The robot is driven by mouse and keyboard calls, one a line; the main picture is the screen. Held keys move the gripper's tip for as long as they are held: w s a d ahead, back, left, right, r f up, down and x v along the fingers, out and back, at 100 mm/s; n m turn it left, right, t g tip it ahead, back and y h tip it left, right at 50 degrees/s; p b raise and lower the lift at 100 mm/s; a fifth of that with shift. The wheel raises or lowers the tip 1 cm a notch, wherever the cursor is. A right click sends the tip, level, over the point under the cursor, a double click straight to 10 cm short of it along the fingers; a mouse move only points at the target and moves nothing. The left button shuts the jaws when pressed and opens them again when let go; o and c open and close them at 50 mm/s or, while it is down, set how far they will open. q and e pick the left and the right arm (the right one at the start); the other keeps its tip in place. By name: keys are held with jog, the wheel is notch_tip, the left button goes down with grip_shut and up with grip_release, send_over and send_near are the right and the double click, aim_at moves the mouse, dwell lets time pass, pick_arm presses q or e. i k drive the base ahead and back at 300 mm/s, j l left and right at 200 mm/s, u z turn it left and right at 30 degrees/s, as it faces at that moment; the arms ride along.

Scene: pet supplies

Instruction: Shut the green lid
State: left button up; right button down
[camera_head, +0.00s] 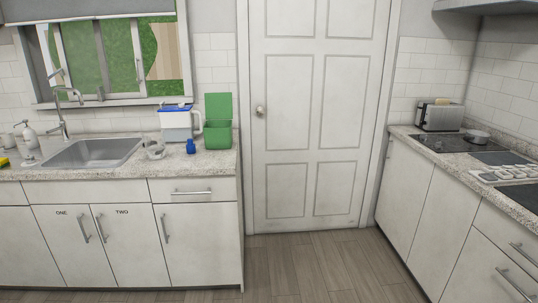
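A green container (217,136) stands on the right end of the left counter. Its green lid (218,106) stands open and upright at the back of the container. Neither of my grippers shows in the head view.
A white and blue pitcher (176,124), a small blue item (191,147) and a clear bowl (155,149) stand left of the container. The sink (93,153) is farther left. A closed white door (318,120) is right of the counter. The wooden floor (310,268) in front is clear. The right counter (514,207) holds a toaster (441,117).

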aim_at(217, 105)
jog(key=i, duration=1.7)
